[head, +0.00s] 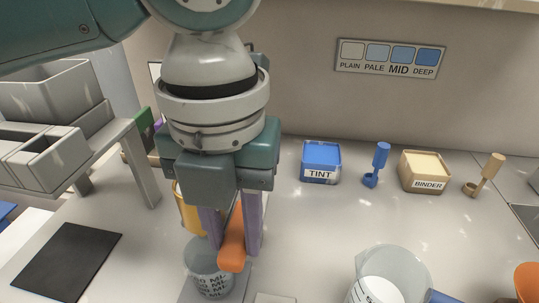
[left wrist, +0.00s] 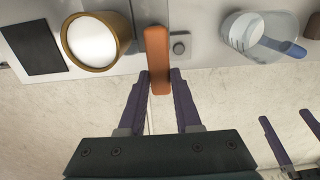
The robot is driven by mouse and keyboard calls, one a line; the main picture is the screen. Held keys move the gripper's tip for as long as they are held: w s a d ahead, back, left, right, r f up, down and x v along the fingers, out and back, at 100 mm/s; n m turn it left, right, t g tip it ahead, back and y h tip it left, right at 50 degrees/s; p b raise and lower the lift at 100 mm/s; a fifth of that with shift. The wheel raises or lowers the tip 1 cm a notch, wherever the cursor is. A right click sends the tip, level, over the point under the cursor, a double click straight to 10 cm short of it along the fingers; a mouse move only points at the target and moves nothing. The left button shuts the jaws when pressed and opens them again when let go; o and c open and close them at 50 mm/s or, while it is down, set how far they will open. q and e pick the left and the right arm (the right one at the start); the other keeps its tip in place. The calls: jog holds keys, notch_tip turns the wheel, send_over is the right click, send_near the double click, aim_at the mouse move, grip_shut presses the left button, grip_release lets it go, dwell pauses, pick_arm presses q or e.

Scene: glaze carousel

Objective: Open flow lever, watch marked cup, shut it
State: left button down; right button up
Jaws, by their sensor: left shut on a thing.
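The orange flow lever (head: 232,240) is between the purple fingers of my left gripper (head: 231,232), which is shut on it. In the left wrist view the lever (left wrist: 157,55) lies between the fingertips (left wrist: 159,78). The clear marked cup (head: 208,283) with dark ML lettering stands just left of and below the lever in the head view. Its fill level is not readable. A gold round vessel (head: 184,215) is partly hidden behind my gripper; white shows inside it in the left wrist view (left wrist: 95,40). My right gripper (left wrist: 290,138) shows open and empty at the lower right.
A clear beaker (head: 405,265) stands front right, with a blue-handled tool. Tint (head: 320,175) and binder (head: 425,185) boxes with scoops stand at the back. A dark mat (head: 65,262) and a raised grey shelf (head: 105,150) are left. A colour chart hangs on the wall.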

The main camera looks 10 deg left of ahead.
pick_arm(q)
jog(key=shift+r, duration=0.1)
jog(key=shift+d+r+n+p, duration=0.15)
jog(key=shift+n+p, duration=0.35)
jog(key=shift+p, duration=0.25)
jog(key=shift+w+d+f+n+p, duration=0.1)
jog(key=shift+w+d+n+p, duration=0.85)
jog(key=shift+n, duration=1.55)
jog(key=shift+w+d+f+n+p, duration=0.1)
jog(key=shift+w+d+n+p, duration=0.2)
jog(key=shift+n+p, duration=1.7)
jog(key=shift+w+d+n+p, duration=0.65)
jog(key=shift+n+p, duration=0.1)
jog(key=shift+n, duration=2.25)
jog(key=c, duration=0.6)
grip_release()
